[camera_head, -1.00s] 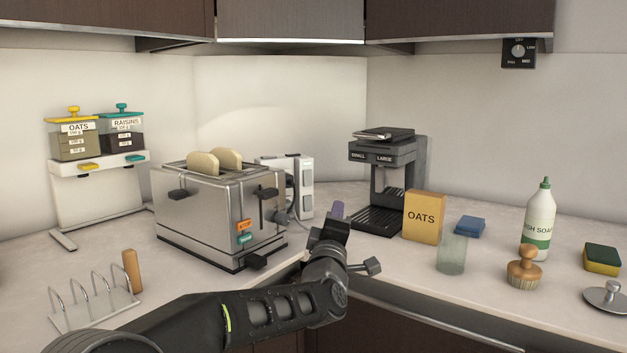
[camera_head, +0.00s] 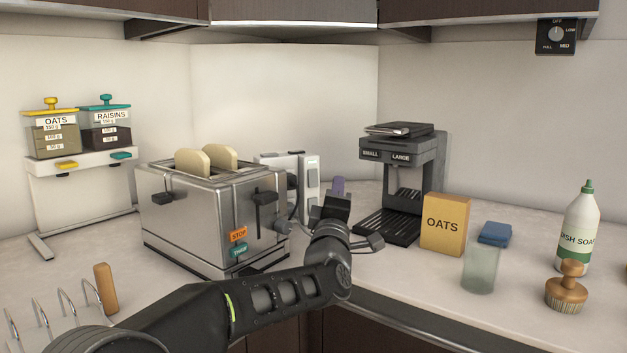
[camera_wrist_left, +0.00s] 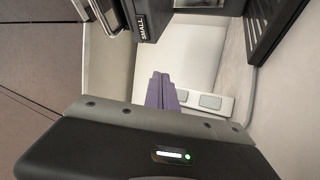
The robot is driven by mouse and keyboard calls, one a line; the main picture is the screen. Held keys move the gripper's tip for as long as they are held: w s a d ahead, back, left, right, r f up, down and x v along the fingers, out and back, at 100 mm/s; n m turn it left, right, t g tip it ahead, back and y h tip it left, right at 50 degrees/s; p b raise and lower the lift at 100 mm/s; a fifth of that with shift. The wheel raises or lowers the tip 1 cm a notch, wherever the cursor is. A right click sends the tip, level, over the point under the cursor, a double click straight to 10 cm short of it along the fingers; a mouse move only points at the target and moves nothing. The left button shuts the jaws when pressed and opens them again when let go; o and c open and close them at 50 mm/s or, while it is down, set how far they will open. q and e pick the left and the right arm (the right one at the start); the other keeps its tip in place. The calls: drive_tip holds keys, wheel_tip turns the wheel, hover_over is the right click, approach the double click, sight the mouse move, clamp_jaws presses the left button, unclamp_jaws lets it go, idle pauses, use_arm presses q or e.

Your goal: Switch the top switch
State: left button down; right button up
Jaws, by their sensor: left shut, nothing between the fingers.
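A white switch box (camera_head: 285,171) stands against the back wall behind the toaster, its left part hidden by it. Light grey switches (camera_head: 312,177) sit one above another on its right face. In the left wrist view the picture is turned sideways, and two grey switches (camera_wrist_left: 210,101) show on the white box just beyond the fingers. My left gripper (camera_head: 338,186) has purple fingertips, shut and empty, in front of and right of the box. The fingertips also show in the left wrist view (camera_wrist_left: 162,90). I cannot tell whether they touch the box. My right gripper is not in view.
A steel toaster (camera_head: 205,215) with bread stands left of my left gripper. A black coffee machine (camera_head: 403,165) stands close on its right. An oats box (camera_head: 445,224), a glass (camera_head: 481,268) and a soap bottle (camera_head: 579,228) stand farther right.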

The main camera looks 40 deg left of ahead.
sight(317, 184)
use_arm(q)
drive_tip(key=shift+w+a+f, duration=0.2)
drive_tip(key=shift+w+a, duration=0.35)
drive_tip(key=shift+a, duration=0.65)
drive_tip(key=shift+w+a+f, duration=0.2)
drive_tip(key=shift+w+a, duration=0.3)
drive_tip(key=shift+a, duration=0.75)
drive_tip(key=shift+w+a+f, duration=0.2)
drive_tip(key=shift+w+a, duration=0.35)
drive_tip(key=shift+a, duration=0.65)
drive_tip(key=shift+w+a, duration=0.2)
drive_tip(key=shift+a, duration=0.15)
drive_tip(key=shift+a+b, duration=0.1)
drive_tip(key=shift+b, duration=0.25)
